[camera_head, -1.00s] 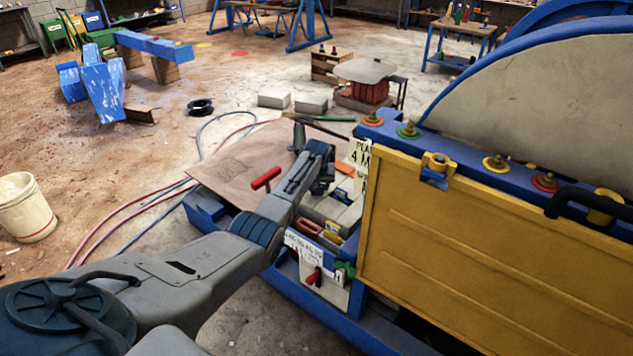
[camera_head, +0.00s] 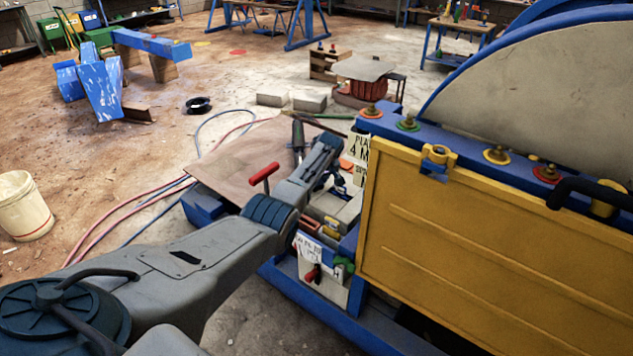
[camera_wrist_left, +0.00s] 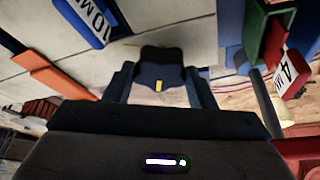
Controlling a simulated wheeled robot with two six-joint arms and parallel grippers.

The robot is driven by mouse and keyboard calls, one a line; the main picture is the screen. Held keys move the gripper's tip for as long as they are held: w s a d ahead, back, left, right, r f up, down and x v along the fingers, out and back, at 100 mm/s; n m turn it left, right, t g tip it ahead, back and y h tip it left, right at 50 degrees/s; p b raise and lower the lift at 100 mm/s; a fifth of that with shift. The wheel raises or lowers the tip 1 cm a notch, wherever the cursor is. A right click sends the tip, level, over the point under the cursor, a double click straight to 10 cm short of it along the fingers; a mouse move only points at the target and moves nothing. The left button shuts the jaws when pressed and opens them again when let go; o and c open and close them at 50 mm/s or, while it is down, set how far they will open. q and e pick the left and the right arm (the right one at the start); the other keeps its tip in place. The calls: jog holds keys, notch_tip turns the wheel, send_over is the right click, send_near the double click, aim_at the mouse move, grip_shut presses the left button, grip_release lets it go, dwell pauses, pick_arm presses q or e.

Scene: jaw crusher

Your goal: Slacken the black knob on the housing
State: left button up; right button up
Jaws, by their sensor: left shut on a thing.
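The black knob (camera_wrist_left: 158,68) shows in the left wrist view as a dark lobed shape with a small yellow mark. My left gripper (camera_wrist_left: 160,88) is shut on it, with one finger at each side of the knob. In the head view, my left arm reaches over the low end of the machine, beside the yellow panel (camera_head: 480,255). The left fingertips and the knob cannot be made out clearly there, behind my wrist. My right gripper is not in view.
A red T-handle (camera_head: 264,173) stands close beside my left forearm. A smaller red lever (camera_head: 312,274) is on the front face below. A card (camera_head: 357,150) hangs at the yellow panel's left edge. Hoses (camera_head: 120,215) lie on the open floor at left.

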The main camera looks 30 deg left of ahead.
pick_arm(q)
jog(key=o, duration=1)
jog(key=shift+r, duration=0.1)
jog(key=shift+d+r, duration=0.1)
jog(key=shift+r, duration=0.15)
jog(key=shift+p+v, duration=0.4)
jog(key=shift+v, duration=3.05)
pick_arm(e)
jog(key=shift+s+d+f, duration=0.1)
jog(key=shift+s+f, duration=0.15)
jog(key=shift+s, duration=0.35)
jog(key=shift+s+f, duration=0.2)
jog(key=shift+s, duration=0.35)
pick_arm(q)
jog(key=shift+f, duration=0.1)
